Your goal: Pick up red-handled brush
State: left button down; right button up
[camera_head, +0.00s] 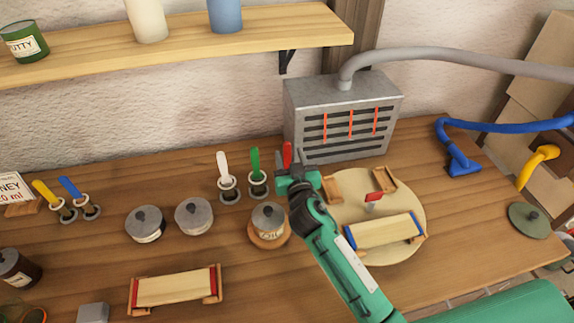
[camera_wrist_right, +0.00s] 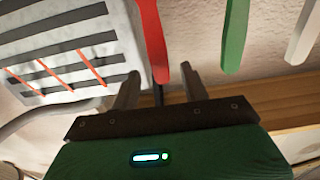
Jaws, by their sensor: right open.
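The red-handled brush (camera_head: 287,153) stands upright at the right end of a row of brushes; my right gripper hides its lower part in the head view. In the right wrist view its red handle (camera_wrist_right: 151,32) comes down from the top edge, its end between the two finger lines. My right gripper (camera_head: 296,174) is open at the brush, and its fingers also show in the right wrist view (camera_wrist_right: 160,80). I cannot tell whether they touch the handle. My left gripper is not in view.
A green-handled brush (camera_head: 256,162) and a white-handled brush (camera_head: 223,166) stand close left of the red one. A grey vented box (camera_head: 342,116) is behind. A lidded tin (camera_head: 269,218) sits in front, and a round board (camera_head: 405,207) with wooden parts lies to the right.

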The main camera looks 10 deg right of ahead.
aim_at(287, 150)
jog(key=shift+w+p, duration=0.5)
jog(key=shift+w, duration=1.35)
jog(key=shift+c, duration=0.4)
grip_shut()
jog(key=shift+r, duration=0.1)
